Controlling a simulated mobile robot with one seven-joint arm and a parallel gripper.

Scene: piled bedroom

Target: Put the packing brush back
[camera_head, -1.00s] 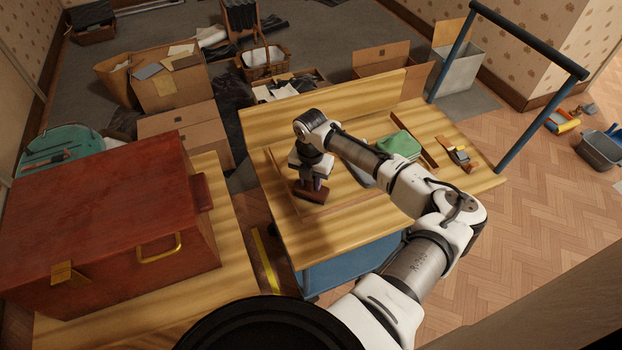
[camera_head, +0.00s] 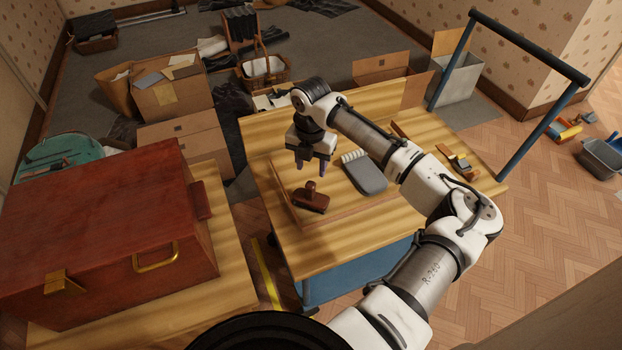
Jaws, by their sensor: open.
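A dark brown block with a rounded knob handle (camera_head: 311,198), which looks like the packing brush, rests upright at the front left of a shallow wooden tray (camera_head: 330,214) on the workbench (camera_head: 318,256). My gripper (camera_head: 311,166) is open and empty, pointing down above and behind the brown block, apart from it. A grey pad-like thing with a white ribbed end (camera_head: 368,178) lies on the tray to the right of my gripper; I cannot tell exactly what it is.
A large red chest (camera_head: 105,225) stands on the wooden surface at left. Small wooden items (camera_head: 457,160) lie at the bench's right, near a blue rail (camera_head: 447,67). Cardboard boxes (camera_head: 170,95) and a basket (camera_head: 263,72) crowd the floor behind. My arm crosses the bench's right half.

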